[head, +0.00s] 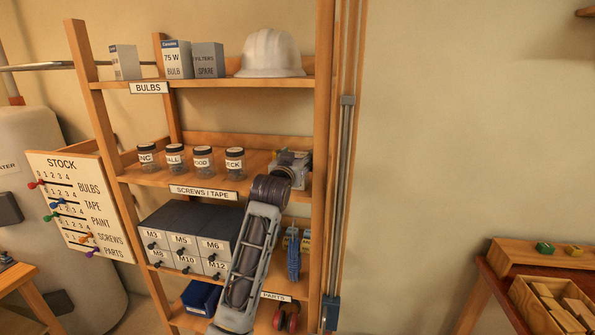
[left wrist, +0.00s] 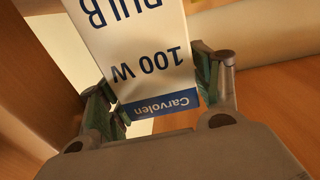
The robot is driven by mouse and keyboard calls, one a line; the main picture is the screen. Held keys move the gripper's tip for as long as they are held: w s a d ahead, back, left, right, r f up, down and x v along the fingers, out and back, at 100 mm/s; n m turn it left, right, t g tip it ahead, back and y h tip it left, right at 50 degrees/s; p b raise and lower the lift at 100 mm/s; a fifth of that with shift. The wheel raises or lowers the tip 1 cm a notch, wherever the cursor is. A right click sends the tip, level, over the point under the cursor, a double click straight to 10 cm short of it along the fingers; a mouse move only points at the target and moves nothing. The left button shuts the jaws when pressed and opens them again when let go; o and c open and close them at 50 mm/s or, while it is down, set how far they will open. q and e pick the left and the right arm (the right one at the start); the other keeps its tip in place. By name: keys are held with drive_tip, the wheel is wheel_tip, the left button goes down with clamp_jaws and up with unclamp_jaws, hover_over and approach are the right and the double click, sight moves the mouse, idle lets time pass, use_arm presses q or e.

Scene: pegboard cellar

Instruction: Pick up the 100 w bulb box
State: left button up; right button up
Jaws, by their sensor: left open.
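The 100 W bulb box (left wrist: 150,58) is white with a blue Carvolen band and shows upside down in the left wrist view. My left gripper (left wrist: 160,92) is open, with one finger on each side of the box's blue-banded end. The fingers are close to the box sides; I cannot tell whether they touch. In the head view the left gripper (head: 291,168) is at the right end of the SCREWS / TAPE shelf, and my arm and wrist hide most of what is there. My right gripper is not in view.
The BULBS shelf (head: 208,84) above holds a 75 W bulb box (head: 177,60), a grey SPARE box (head: 208,60), another box (head: 125,62) and a white hard hat (head: 270,53). Several jars stand left of my gripper. A wooden post (head: 321,150) is close on its right.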

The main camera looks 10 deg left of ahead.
use_arm(q)
drive_tip(key=c, duration=0.8)
drive_tip(key=shift+r, duration=0.1)
drive_tip(key=shift+r+b, duration=0.65)
drive_tip(key=shift+r, duration=0.95)
drive_tip(key=s+a+b, duration=0.1)
drive_tip(key=s+b, duration=0.3)
drive_tip(key=s, duration=1.4)
